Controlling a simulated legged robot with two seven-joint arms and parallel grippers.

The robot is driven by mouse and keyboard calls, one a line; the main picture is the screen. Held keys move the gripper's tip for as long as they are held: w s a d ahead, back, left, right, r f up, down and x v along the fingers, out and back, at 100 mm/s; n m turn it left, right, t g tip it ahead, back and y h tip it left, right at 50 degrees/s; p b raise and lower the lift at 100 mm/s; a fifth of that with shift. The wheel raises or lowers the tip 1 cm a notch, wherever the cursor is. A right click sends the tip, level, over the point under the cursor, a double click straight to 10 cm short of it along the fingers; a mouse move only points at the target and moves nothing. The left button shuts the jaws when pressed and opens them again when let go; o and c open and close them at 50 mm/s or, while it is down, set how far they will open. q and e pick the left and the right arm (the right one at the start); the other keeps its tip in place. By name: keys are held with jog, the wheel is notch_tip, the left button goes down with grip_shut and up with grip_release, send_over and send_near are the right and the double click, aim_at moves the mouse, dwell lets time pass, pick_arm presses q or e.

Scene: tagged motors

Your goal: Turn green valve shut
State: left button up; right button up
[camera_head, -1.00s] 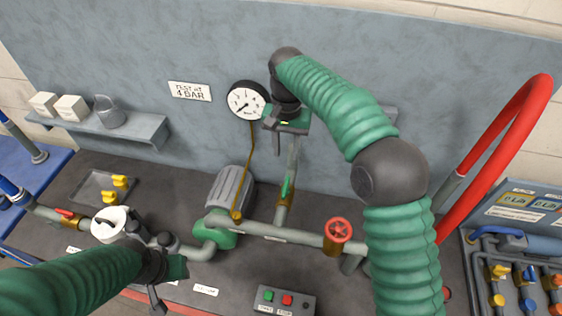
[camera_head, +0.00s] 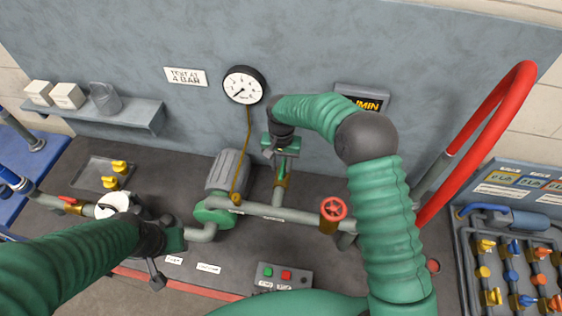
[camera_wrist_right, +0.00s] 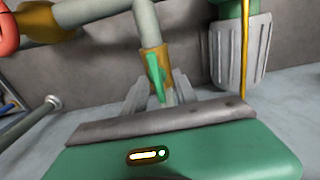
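The green valve is a green lever (camera_head: 282,172) on a brass body in the upright pipe behind the pump line. The lever lies roughly along the pipe. It also shows in the right wrist view (camera_wrist_right: 154,74). My right gripper (camera_head: 281,160) is just above the lever in the head view. In the right wrist view its two grey fingers (camera_wrist_right: 158,94) are apart, with the lever seen between them and beyond; I cannot tell whether they touch it. My left gripper (camera_head: 166,258) hangs over the front left of the bench, and its fingers are unclear.
A red handwheel (camera_head: 333,208) sits on the pipe to the right. A pressure gauge (camera_head: 243,85) is on the back panel. The grey motor (camera_head: 230,173) is left of the valve. A button box (camera_head: 283,277) is in front. A red hose (camera_head: 490,140) arches at right.

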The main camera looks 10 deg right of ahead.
jog(key=shift+s, duration=0.25)
jog(key=shift+w+d+f, duration=0.1)
jog(key=shift+d, duration=0.15)
jog(key=shift+c, duration=1.3)
jog(key=shift+w+d+f, duration=0.1)
jog(key=shift+w+d, duration=0.05)
jog(key=shift+w, duration=0.05)
grip_shut()
pick_arm(q)
jog(key=shift+d, duration=0.2)
jog(key=shift+a, duration=0.1)
pick_arm(e)
jog(key=shift+a, duration=0.25)
